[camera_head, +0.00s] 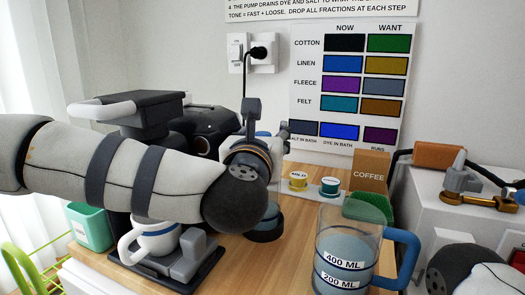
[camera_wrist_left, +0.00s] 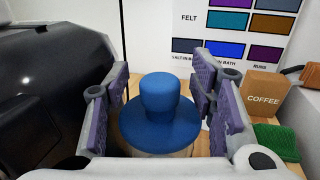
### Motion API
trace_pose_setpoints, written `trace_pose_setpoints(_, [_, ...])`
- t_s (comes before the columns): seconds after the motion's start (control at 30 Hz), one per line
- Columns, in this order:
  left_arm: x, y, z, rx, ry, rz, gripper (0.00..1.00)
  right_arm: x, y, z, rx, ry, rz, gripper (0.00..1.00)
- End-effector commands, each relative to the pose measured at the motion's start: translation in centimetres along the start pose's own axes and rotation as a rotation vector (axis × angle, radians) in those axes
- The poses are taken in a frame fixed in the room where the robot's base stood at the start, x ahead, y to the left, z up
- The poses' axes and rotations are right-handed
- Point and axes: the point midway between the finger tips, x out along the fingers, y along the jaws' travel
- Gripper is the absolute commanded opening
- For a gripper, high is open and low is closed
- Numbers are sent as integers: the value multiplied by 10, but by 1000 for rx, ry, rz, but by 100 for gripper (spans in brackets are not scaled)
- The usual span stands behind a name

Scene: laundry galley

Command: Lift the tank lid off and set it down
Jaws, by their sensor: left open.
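The blue tank lid (camera_wrist_left: 160,122), with a round knob on a wide brim, shows in the middle of the left wrist view. It sits on a pale body that is mostly hidden below it. My left gripper (camera_wrist_left: 160,88) is open. Its purple-padded fingers stand on either side of the knob, with visible gaps to it. In the head view my left arm reaches across the counter and its wrist hides most of the lid and the left gripper (camera_head: 266,140). My right arm shows only in part at the lower right, and I do not see its gripper.
A measuring jug (camera_head: 345,250) with a blue handle stands at the front of the wooden counter. Behind it are a coffee box (camera_head: 369,172), a green sponge (camera_head: 385,203) and two small labelled tubs. A dark rounded machine (camera_wrist_left: 60,85) stands close left of the lid.

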Motion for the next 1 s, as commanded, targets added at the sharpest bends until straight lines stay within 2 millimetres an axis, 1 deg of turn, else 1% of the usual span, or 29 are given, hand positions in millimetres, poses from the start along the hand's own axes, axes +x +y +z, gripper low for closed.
trace_pose_setpoints(0.17, [0,0,0,1,0,-1,51,0,0,0,0,0,0,40])
trace_pose_setpoints(0.27, [0,0,0,1,0,0,30,0,0,0,0,0,0,40])
trace_pose_setpoints(0.3, [0,0,0,0,0,0,21,0,0,0,0,0,0,40])
trace_pose_setpoints(0.37, [0,0,0,1,0,0,8,0,0,0,0,0,0,40])
trace_pose_setpoints(0.4, [0,0,0,0,0,0,3,0,0,0,0,0,0,40])
trace_pose_setpoints(0.67, [0,0,0,0,0,0,3,0,0,0,0,0,0,40])
trace_pose_setpoints(0.77, [0,0,5,1,-2,0,3,-1,0,0,0,2,0,40])
trace_pose_setpoints(0.87, [0,1,18,0,-4,3,3,-2,0,-1,0,7,0,40])
trace_pose_setpoints(0.93, [0,0,34,-1,-6,2,3,-4,0,-3,0,13,-1,40])
trace_pose_setpoints(0.97, [-4,1,40,-1,-7,0,3,-6,0,-4,0,18,-1,40])
trace_pose_setpoints(1.0, [-12,3,50,0,-8,1,3,-9,0,-5,0,27,-1,40])
